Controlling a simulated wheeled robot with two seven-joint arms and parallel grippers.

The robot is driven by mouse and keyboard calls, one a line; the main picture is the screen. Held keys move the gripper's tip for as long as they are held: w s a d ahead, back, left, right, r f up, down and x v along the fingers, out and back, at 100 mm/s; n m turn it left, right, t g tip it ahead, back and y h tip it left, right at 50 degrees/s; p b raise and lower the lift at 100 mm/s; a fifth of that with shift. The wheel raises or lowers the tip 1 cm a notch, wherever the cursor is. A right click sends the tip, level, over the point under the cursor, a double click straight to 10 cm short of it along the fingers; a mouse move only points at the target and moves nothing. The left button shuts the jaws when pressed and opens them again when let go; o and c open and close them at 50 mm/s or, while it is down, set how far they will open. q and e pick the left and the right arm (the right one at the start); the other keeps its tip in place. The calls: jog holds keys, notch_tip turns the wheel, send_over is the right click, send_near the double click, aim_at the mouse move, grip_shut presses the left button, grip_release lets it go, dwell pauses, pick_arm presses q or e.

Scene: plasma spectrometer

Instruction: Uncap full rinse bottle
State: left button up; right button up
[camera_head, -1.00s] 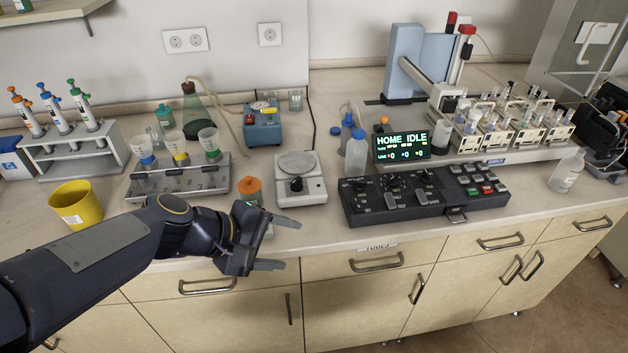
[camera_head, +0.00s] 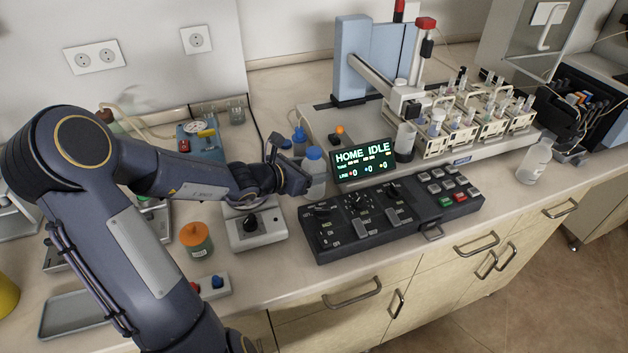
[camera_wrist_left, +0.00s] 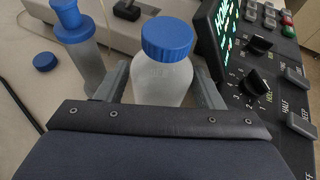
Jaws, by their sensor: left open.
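A translucent white bottle with a ribbed blue cap stands upright on the bench, left of the display; its body (camera_head: 318,178) is partly behind my gripper in the head view. The blue cap (camera_head: 314,153) sits on top. In the left wrist view the bottle (camera_wrist_left: 162,82) and its cap (camera_wrist_left: 167,38) are between the two fingers. My left gripper (camera_head: 291,163) is open, one finger on each side of the bottle body, below the cap; small gaps seem to remain, and contact is unclear. My right gripper is not in view.
The control panel (camera_head: 390,215) and lit display (camera_head: 363,162) stand right of the bottle. A clear bottle (camera_head: 535,160) stands far right. An orange-capped jar (camera_head: 196,240) is under my arm.

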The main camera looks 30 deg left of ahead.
pick_arm(q)
jog(key=shift+w+d+f, duration=0.2)
jog(key=shift+w, duration=0.35)
jog(key=c, duration=1)
jog(key=shift+r, duration=0.6)
jog(key=s, duration=0.1)
jog(key=s+a, duration=0.1)
jog(key=s, duration=0.1)
jog(key=shift+s+a, duration=0.1)
jog(key=shift+s, duration=0.05)
jog(key=shift+s+r+p, duration=0.35)
jog(key=shift+r+p, duration=0.15)
jog(key=shift+r, duration=0.3)
notch_tip(320, 180, up, 12)
jog(key=p, duration=0.5)
send_over(307, 167)
jog(key=s, duration=0.2)
jog(key=shift+w+a+r, duration=0.2)
jog(key=shift+a, duration=0.15)
